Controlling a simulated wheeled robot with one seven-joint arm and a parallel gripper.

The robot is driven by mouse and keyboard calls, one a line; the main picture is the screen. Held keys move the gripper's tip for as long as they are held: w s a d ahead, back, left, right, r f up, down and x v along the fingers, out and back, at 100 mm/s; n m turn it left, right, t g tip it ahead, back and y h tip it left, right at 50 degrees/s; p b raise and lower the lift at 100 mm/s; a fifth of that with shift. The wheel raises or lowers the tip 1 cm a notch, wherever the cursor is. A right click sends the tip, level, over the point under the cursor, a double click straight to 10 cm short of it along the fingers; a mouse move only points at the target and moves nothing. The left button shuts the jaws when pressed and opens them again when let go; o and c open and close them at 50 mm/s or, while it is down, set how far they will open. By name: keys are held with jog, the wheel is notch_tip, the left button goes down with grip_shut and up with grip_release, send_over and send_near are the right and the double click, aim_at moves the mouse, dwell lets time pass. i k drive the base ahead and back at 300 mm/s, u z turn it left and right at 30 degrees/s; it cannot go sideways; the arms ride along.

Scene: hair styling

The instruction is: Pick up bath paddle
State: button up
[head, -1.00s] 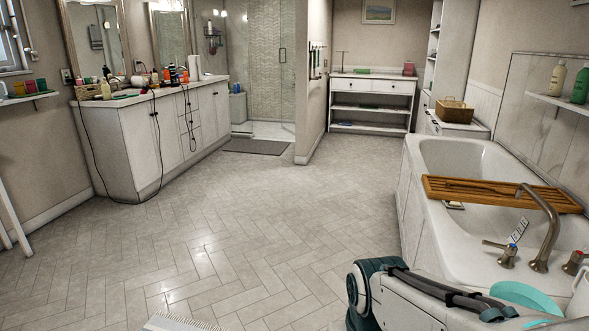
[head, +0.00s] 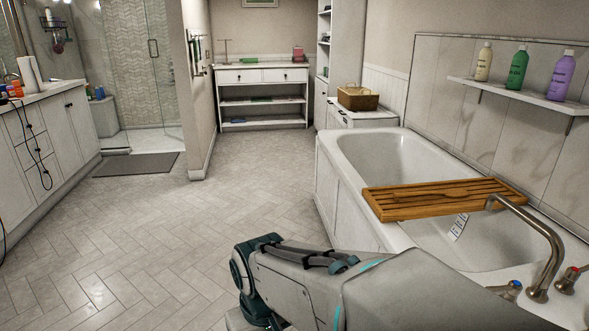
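A slatted wooden rack (head: 390,207) lies across the white bathtub (head: 345,150). A flat brown wooden paddle shape (head: 458,193) lies along its top; it is close in colour to the slats, so its outline is hard to make out. My arm shows at the bottom of the head view, in front of the tub's near left side. My gripper is out of view, and nothing is seen touching the rack or the paddle.
A curved metal tap (head: 545,245) rises at the tub's near end. A wall shelf (head: 530,97) with several bottles hangs at right. A wicker basket (head: 358,98) stands on a low cabinet behind the tub. The tiled floor (head: 180,220) at left is clear.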

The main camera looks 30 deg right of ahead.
aim_at(458, 193)
jog(key=i, duration=2.95)
jog(key=z, duration=3.2)
jog(key=i, duration=1)
jog(key=u, duration=0.05)
